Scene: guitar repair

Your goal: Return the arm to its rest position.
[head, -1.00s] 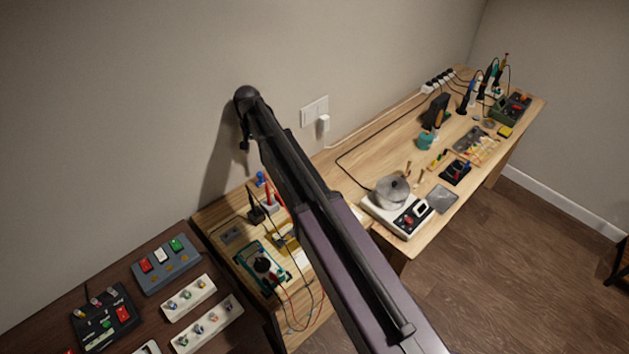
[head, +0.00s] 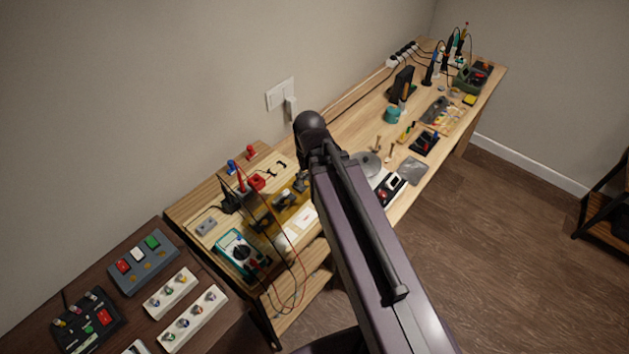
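My arm rises from the lower right of the head view, a long purple-grey link with a black bar along it. It ends in a rounded black joint in front of the workbench (head: 345,133). No gripper fingers can be made out; the far end of the arm seems hidden behind this joint and link. Nothing held can be seen.
A multimeter (head: 241,253) with looping leads stands to the left. A dark table (head: 215,325) holds switch boxes and white trays. Open floor (head: 500,260) lies to the right.

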